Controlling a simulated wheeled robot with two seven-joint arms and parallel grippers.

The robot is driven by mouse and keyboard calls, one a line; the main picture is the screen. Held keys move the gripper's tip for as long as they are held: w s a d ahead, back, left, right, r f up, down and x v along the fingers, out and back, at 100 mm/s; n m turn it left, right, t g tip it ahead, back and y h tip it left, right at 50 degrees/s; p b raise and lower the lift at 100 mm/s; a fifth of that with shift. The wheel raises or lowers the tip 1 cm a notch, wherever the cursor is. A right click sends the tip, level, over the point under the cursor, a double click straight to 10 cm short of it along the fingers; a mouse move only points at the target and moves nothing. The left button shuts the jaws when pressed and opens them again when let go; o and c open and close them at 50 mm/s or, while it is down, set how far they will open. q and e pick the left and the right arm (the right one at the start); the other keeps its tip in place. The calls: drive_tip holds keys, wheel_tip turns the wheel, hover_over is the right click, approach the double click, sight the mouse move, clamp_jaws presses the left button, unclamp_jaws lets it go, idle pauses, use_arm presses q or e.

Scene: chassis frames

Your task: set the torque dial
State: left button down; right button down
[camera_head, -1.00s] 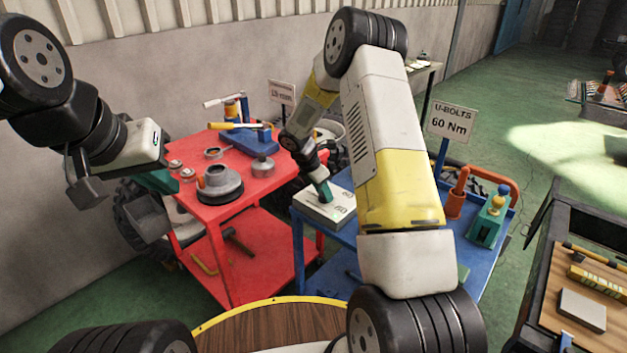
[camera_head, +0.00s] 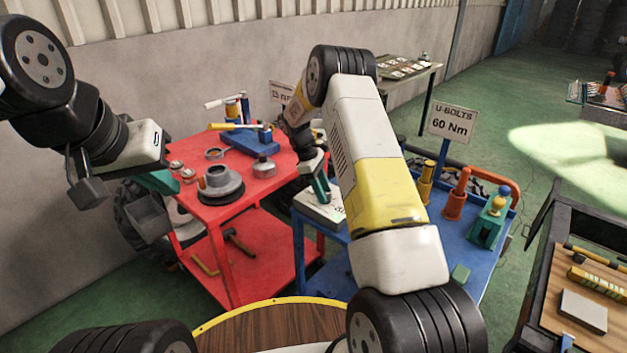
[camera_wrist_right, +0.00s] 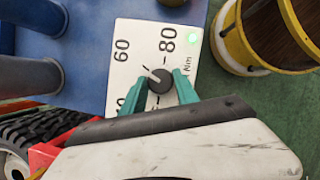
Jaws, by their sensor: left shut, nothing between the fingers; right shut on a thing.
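The torque dial is a dark round knob (camera_wrist_right: 160,80) with a white pointer line, on a white plate (camera_wrist_right: 128,75) marked 60 and 80, with a partly hidden number at the lower left. The pointer slants up-left, roughly toward 60. A green light (camera_wrist_right: 194,36) glows beside 80. My right gripper (camera_wrist_right: 161,82) is shut on the knob, one teal finger on each side. In the head view the white dial box (camera_head: 312,211) sits on the blue cart's left corner, under my right gripper (camera_head: 322,192). My left gripper (camera_head: 162,182) is shut and empty left of the red cart.
A sign (camera_head: 450,121) reads U-BOLTS 60 Nm above the blue cart (camera_head: 425,250). Orange and teal tools stand on that cart's right side. The red cart (camera_head: 240,195) holds metal parts and a blue tool. A wooden-topped bench (camera_head: 555,320) is at right.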

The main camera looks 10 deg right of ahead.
drive_tip(key=m+g+y, duration=0.1)
drive_tip(key=m, duration=0.2)
drive_tip(key=m+y, duration=0.1)
drive_tip(key=m, duration=0.2)
drive_tip(key=shift+w+d+f+g, duration=0.1)
drive_tip(key=shift+w+g, duration=0.05)
drive_tip(key=shift+g, duration=0.25)
drive_tip(key=m+y, duration=0.1)
drive_tip(key=m, duration=0.2)
drive_tip(key=m+y, duration=0.1)
drive_tip(key=m, duration=0.3)
drive_tip(key=shift+d, duration=0.15)
drive_tip(key=shift+y, duration=0.3)
drive_tip(key=c, duration=0.9)
unclamp_jaws()
drive_tip(key=shift+c, duration=0.2)
drive_tip(key=v, duration=0.8)
drive_tip(key=shift+f, duration=0.1)
